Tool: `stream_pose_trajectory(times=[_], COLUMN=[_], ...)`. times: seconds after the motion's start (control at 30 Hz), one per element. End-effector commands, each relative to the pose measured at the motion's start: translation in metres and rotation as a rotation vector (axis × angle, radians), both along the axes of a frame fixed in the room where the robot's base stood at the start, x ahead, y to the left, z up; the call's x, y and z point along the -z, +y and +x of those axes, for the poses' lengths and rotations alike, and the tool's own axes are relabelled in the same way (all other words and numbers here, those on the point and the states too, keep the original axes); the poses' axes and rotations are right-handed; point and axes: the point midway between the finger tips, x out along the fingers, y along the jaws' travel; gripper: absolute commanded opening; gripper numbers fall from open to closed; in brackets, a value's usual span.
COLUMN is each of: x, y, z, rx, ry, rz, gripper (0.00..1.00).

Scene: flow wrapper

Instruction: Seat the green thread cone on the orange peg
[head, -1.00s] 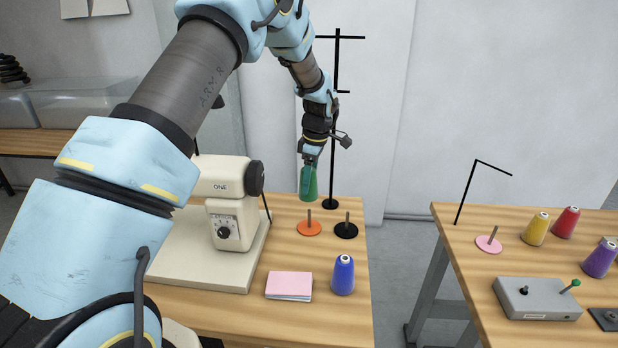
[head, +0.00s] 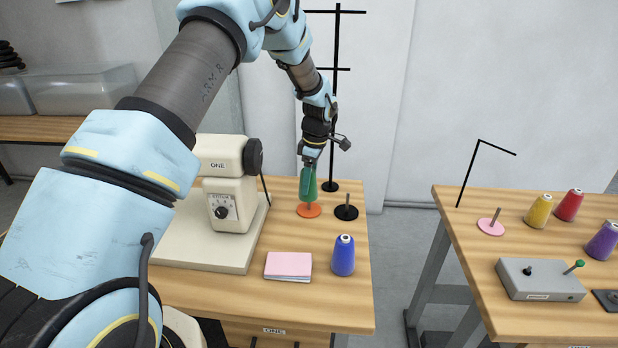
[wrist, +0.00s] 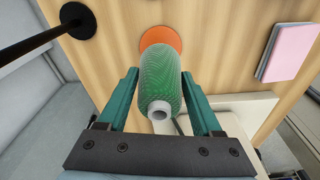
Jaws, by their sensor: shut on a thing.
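The green thread cone (head: 308,184) is held upright in my gripper (head: 308,168). It also shows in the wrist view (wrist: 158,80) between the two teal fingers of my gripper (wrist: 160,85). In the head view the cone's lower end is over the orange peg's round base (head: 309,211). The orange base (wrist: 160,38) shows beyond the cone in the wrist view. The orange peg's pin is mostly hidden by the cone, and I cannot tell whether the cone is around it or how high its bottom is.
A black peg (head: 346,211) stands just right of the orange one. A sewing machine (head: 228,190) is on the left. A black thread stand (head: 336,120) rises behind.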

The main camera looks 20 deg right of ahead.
Motion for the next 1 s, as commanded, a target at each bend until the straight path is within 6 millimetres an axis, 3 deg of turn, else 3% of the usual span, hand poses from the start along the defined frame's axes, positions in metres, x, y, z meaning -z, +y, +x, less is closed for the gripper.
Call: stream_pose_trajectory(times=[0.5, 0.9, 0.93, 1.0], x=[0.035, 0.037, 0.037, 0.037], y=[0.0, 0.0, 0.0, 0.0], z=[0.0, 0.0, 0.0, 0.0], rx=[-0.001, 0.0, 0.0, 0.0], ry=[-0.001, -0.001, -0.001, -0.001], rz=[-0.001, -0.001, -0.001, -0.001], gripper=[0.02, 0.02, 0.69, 0.77])
